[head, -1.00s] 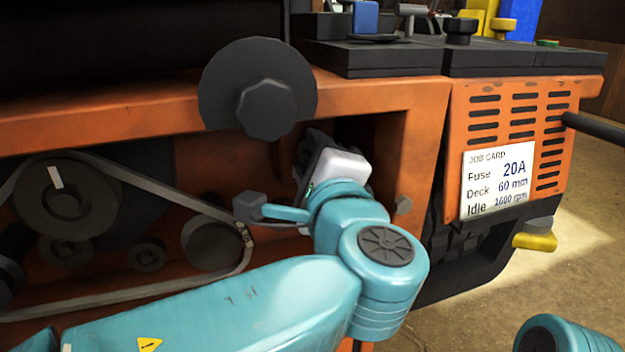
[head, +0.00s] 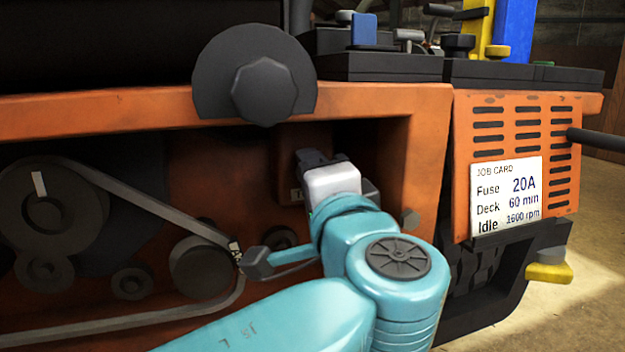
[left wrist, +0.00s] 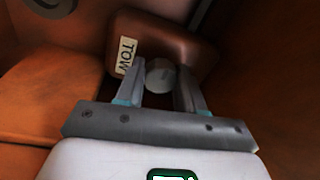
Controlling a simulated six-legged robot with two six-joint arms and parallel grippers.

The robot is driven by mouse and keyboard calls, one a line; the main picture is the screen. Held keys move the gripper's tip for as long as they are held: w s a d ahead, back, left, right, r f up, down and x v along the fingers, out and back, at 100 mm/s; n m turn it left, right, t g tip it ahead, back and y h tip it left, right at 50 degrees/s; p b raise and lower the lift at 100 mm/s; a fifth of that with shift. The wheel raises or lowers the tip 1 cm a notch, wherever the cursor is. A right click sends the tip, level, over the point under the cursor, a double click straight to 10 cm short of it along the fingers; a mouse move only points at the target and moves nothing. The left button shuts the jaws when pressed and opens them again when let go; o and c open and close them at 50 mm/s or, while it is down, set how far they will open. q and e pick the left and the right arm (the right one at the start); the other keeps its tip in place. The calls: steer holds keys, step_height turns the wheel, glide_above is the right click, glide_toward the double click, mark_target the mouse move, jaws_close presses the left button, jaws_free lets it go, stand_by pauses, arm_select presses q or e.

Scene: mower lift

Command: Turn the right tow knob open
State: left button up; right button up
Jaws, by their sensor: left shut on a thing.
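The tow knob (left wrist: 160,72) is a small grey round knob below the front of a reddish-brown block (left wrist: 190,42) with a white "TOW" label (left wrist: 127,56). My left gripper (left wrist: 161,80) is shut on the knob, one finger on each side of it. In the head view my left gripper (head: 314,160) reaches into the dark recess of the orange mower body, and it hides the knob there. My right gripper is in neither view.
A belt (head: 150,198) and pulleys (head: 55,205) lie left of my arm. A dark round knob (head: 264,90) overhangs the recess. The recess's right wall (head: 425,165) is close to my wrist. A job card (head: 506,195) hangs on the vented panel at right.

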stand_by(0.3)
arm_select(q)
steer(key=o, duration=1)
steer(key=shift+o, duration=0.2)
